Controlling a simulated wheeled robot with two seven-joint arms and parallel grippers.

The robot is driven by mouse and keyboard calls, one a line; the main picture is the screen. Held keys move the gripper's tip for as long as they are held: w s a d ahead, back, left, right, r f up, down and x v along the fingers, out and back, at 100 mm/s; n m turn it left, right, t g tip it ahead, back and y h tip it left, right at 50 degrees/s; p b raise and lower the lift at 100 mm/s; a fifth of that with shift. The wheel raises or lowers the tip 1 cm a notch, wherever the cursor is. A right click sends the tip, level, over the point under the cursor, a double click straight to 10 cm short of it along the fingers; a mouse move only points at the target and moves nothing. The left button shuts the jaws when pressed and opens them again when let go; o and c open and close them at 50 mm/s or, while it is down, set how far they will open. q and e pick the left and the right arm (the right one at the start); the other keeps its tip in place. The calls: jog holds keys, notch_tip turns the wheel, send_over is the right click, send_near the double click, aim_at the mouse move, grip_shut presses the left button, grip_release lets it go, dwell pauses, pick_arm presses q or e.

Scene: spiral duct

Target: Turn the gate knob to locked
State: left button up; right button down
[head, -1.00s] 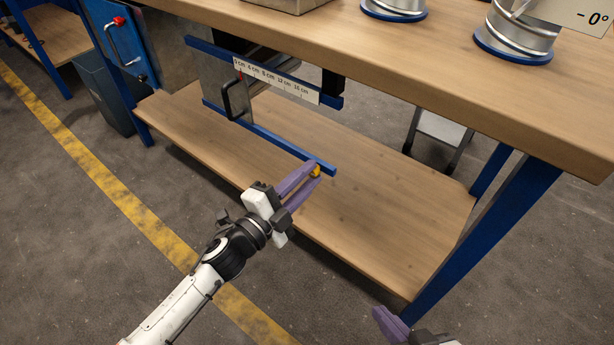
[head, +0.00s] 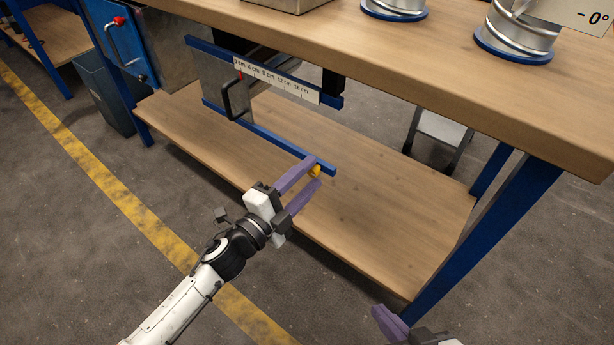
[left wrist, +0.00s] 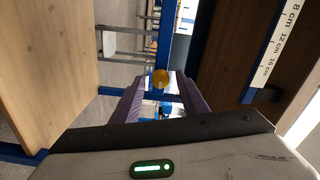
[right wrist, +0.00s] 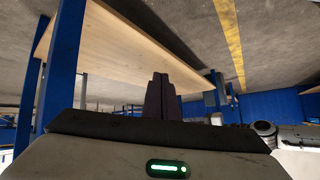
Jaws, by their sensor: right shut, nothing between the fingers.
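The gate knob (head: 315,171) is a small yellow knob near the right end of the lower blue rail (head: 270,143). My left gripper (head: 314,173) has its purple fingers spread, with the tips on either side of the knob. In the left wrist view the knob (left wrist: 161,79) appears centred between the open fingertips; I cannot tell whether they touch it. The grey metal gate (head: 210,85) with a black handle (head: 236,98) stands toward the left end of the rails. My right gripper (head: 378,312) is low in the head view; its fingers (right wrist: 158,80) are together and empty in the right wrist view.
A white centimetre scale (head: 278,80) with a red pointer is on the upper blue rail. The wooden bench top (head: 440,75) overhangs the rails, and a lower wooden shelf (head: 390,210) lies beneath. A blue bench leg (head: 480,235) stands at the right.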

aim_at(312, 174)
pick_arm(q)
jog(key=p+v, duration=0.1)
jog(key=v, duration=0.3)
jog(key=shift+s, duration=0.1)
jog(key=v, duration=0.6)
jog(key=shift+p, duration=0.35)
pick_arm(e)
jog(key=shift+s+d+r, duration=0.25)
jog(key=shift+s+d, duration=0.05)
jog(key=shift+s, duration=0.05)
pick_arm(q)
jog(key=shift+a, duration=0.1)
pick_arm(e)
jog(key=shift+w+r, duration=0.1)
jog(key=shift+w, duration=0.1)
